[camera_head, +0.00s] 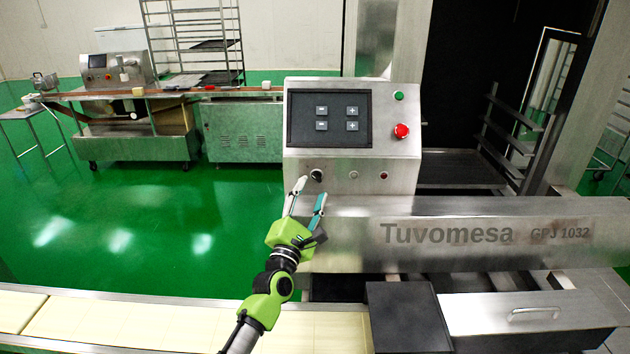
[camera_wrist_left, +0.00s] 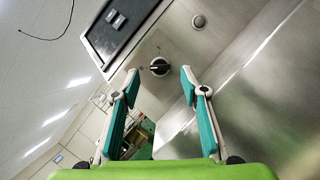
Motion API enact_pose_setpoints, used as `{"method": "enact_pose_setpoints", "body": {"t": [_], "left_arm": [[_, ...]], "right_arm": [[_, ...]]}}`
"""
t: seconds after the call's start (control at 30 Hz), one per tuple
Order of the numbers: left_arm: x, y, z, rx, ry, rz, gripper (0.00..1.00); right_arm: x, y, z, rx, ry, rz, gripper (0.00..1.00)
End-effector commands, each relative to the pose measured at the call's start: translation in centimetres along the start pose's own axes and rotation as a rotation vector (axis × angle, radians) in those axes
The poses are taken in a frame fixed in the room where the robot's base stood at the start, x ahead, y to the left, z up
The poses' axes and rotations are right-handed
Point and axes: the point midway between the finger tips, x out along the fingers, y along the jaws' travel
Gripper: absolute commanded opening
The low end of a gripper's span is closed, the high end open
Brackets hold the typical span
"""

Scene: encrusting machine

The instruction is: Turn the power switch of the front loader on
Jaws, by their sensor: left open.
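The power switch (camera_head: 317,175) is a small black rotary knob at the lower left of the front loader's steel control panel (camera_head: 270,0) face. In the left wrist view the knob (camera_wrist_left: 159,67) shows ahead of the fingertips, between their lines. My left gripper (camera_head: 308,186) is open, with its fingertips just below and around the knob's position in the head view. In the left wrist view the teal-padded fingers (camera_wrist_left: 160,80) stand apart with nothing between them. Contact with the knob cannot be told. My right gripper is not in view.
The panel carries a dark screen (camera_head: 329,118), a green button (camera_head: 399,96) and a red emergency button (camera_head: 402,131). A steel beam marked Tuvomesa (camera_head: 470,234) extends right below the panel. A conveyor with pale slabs (camera_head: 150,322) runs along the front. Green floor is free at left.

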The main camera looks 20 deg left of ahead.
Motion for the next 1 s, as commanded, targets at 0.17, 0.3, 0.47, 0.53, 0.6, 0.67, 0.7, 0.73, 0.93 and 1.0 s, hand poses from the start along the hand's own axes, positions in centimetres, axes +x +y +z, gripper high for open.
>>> {"method": "enact_pose_setpoints", "body": {"t": [0.17, 0.3, 0.47, 0.53, 0.6, 0.67, 0.7, 0.73, 0.93, 1.0], "left_arm": [[2.6, 0.0, 0.1, 0.001, 0.000, 0.000, 0.40], [3.6, 0.0, 0.0, 0.001, 0.001, -0.001, 0.40], [4.0, 0.0, 0.0, 0.001, 0.001, 0.000, 0.40], [4.0, 0.0, -0.1, 0.001, 0.001, 0.000, 0.40], [4.0, 0.0, -0.1, 0.001, 0.001, 0.000, 0.40], [4.0, 0.0, 0.0, 0.001, 0.001, 0.000, 0.40], [4.0, 0.0, 0.0, 0.001, 0.001, 0.000, 0.35], [4.0, 0.0, 0.0, 0.001, 0.001, 0.000, 0.27], [4.0, 0.0, 0.0, 0.001, 0.001, 0.000, 0.02], [4.0, 0.0, 0.0, 0.002, 0.001, -0.001, 0.02]], "right_arm": [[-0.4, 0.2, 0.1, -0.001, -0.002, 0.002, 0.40], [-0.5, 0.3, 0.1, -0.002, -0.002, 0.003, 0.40], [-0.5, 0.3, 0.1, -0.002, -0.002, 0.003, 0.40], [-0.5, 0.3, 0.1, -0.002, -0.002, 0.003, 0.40], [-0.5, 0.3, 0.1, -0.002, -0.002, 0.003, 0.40], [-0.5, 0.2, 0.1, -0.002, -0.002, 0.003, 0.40], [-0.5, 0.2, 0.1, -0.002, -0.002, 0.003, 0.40], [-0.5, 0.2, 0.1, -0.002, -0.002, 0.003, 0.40], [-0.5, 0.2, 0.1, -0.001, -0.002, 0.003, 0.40], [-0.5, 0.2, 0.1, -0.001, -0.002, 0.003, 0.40]]}}
